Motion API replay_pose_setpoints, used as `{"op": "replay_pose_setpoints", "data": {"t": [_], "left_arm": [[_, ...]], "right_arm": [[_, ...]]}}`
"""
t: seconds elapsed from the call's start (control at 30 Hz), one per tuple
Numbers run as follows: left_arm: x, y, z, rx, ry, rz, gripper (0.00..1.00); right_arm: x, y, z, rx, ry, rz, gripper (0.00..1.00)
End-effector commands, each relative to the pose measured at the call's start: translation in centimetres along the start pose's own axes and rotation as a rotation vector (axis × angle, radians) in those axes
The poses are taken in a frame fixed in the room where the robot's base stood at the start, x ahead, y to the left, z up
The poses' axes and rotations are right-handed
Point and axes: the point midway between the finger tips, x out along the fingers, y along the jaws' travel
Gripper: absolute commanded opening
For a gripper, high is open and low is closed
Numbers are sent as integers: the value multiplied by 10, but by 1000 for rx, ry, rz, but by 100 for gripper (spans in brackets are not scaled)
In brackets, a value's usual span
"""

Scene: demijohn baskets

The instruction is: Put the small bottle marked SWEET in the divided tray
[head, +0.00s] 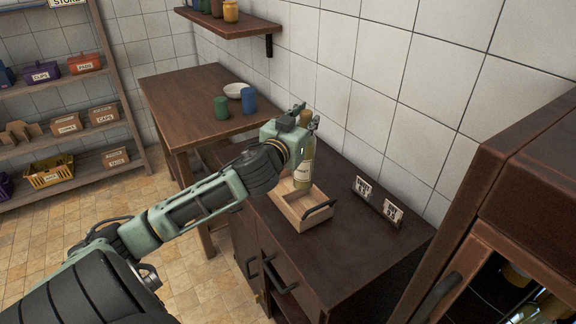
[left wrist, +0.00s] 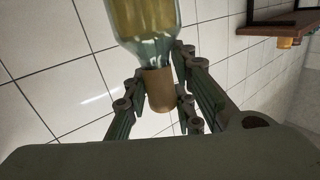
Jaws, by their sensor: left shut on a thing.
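A small bottle (head: 304,168) with yellowish contents and a pale label hangs upright from my left gripper (head: 306,120). The label's lettering is too small to read. In the left wrist view the bottle (left wrist: 145,25) shows its glass shoulder and a brown cork-like top (left wrist: 160,90), with the fingers (left wrist: 158,88) shut around the neck. The light wooden tray (head: 316,219) with a dark handle sits on the dark cabinet top. The bottle's lower end is over or inside the tray's back part; I cannot tell whether it touches the floor. My right gripper is not in view.
A stand with two lettered cards (head: 377,202) is right of the tray. A side table (head: 180,100) holds a green cup (head: 221,108), a blue cup (head: 249,101) and a white bowl (head: 235,90). A tall dark cabinet (head: 500,190) rises at right. Tiled wall stands close behind.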

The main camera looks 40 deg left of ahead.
Motion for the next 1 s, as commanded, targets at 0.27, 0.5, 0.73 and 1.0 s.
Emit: {"op": "replay_pose_setpoints", "data": {"t": [0.27, 0.5, 0.73, 1.0], "left_arm": [[28, -36, 24, 5, 1, -5, 0], [57, -69, 52, 1, 2, -4, 0], [70, -83, 66, 0, 5, -1, 0], [72, -82, 95, -2, 1, -1, 0]], "right_arm": [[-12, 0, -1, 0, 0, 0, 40], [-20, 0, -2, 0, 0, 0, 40], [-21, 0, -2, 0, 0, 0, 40], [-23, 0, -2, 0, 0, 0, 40]]}}
